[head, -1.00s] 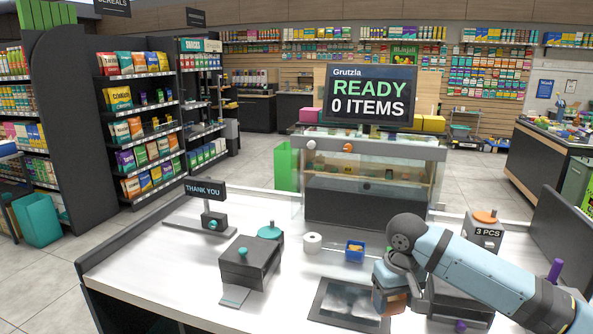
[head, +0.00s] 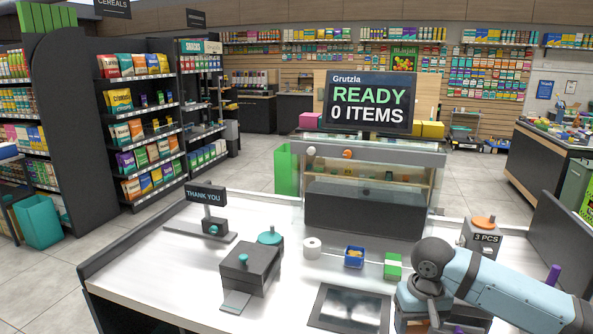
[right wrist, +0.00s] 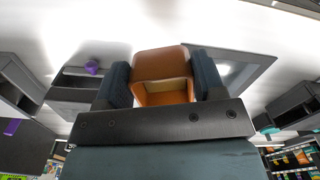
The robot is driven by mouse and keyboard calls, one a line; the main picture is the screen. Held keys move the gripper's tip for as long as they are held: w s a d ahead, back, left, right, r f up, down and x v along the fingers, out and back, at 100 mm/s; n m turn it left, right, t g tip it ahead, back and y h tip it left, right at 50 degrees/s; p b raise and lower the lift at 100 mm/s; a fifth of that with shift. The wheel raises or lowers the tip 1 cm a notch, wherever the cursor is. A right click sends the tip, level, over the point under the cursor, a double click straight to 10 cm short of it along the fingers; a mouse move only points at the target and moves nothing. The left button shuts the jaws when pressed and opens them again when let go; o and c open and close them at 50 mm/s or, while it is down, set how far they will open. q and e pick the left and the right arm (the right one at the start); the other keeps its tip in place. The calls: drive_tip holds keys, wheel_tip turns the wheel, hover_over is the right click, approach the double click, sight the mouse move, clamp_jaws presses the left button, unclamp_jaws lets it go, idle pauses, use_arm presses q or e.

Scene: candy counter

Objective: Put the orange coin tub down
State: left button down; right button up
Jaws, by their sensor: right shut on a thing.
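The orange coin tub (right wrist: 163,62) is between the two dark finger pads of my right gripper (right wrist: 162,82) in the right wrist view. It looks like a small open box with a hollow inside. In the head view my right gripper (head: 415,314) is low at the front right of the white counter (head: 290,300), to the right of the dark flat pad (head: 350,306). There the tub is mostly hidden by my gripper, with only a sliver of orange showing. I cannot tell whether the tub touches a surface. My left gripper is not in view.
A green and white box (head: 393,268), a blue bin (head: 354,257) and a white roll (head: 312,248) stand behind the pad. A dark box (head: 250,268) stands left. A grey "3 PCS" device (head: 480,238) is behind my right arm. Bare counter lies between the dark box and pad.

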drive_tip(key=s+r+p, duration=0.8)
drive_tip(key=p, duration=0.2)
drive_tip(key=shift+s+r+p, duration=0.3)
drive_tip(key=shift+s+p, duration=0.05)
drive_tip(key=shift+w, duration=0.1)
